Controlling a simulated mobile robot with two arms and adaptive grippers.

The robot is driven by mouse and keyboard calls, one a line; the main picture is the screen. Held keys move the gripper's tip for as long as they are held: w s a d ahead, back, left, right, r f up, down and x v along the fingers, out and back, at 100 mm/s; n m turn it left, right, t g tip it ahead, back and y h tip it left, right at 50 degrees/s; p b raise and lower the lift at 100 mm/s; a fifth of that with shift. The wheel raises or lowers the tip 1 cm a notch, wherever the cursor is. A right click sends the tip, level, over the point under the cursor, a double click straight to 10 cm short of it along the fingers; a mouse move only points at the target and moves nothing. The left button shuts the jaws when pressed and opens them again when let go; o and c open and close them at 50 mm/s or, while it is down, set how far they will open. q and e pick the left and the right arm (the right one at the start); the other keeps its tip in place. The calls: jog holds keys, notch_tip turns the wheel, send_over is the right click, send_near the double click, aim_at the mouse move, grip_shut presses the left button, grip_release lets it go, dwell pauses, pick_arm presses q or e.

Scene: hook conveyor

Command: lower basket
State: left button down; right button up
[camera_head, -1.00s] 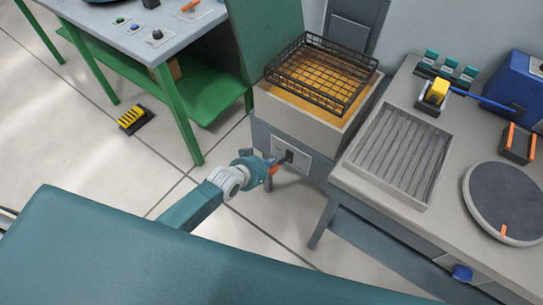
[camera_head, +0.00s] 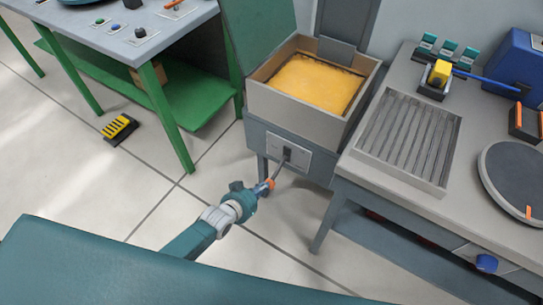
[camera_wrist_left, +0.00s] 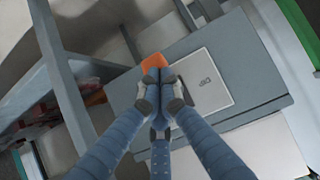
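The fryer (camera_head: 290,106) is a grey box with yellow oil (camera_head: 316,84) inside. The wire basket no longer shows above it; only a thin dark line edges the oil, and I cannot tell whether it is the basket's rim. A lever (camera_head: 281,167) sticks out from the plate (camera_head: 296,150) on the fryer's front and slopes down to an orange knob. My left gripper (camera_head: 266,187) is at the lever's outer end. In the left wrist view its fingers (camera_wrist_left: 158,80) are closed together at the orange knob (camera_wrist_left: 155,61). My right gripper is out of view.
A counter to the right holds a ribbed tray (camera_head: 408,138), a round dark plate (camera_head: 517,180) and a blue box (camera_head: 513,66). A green table (camera_head: 140,45) stands left. A yellow-black block (camera_head: 119,128) lies on the floor. Floor around my left arm is clear.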

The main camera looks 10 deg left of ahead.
pick_arm(q)
jog(key=f+b, duration=0.1)
jog(key=f, duration=0.1)
jog(key=w+f+b, duration=0.1)
jog(key=f, duration=0.1)
jog(key=shift+d+b, duration=0.2)
jog(key=shift+b, duration=0.15)
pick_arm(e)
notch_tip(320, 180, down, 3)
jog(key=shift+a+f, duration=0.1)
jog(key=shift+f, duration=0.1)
pick_arm(q)
jog(key=shift+r, duration=0.1)
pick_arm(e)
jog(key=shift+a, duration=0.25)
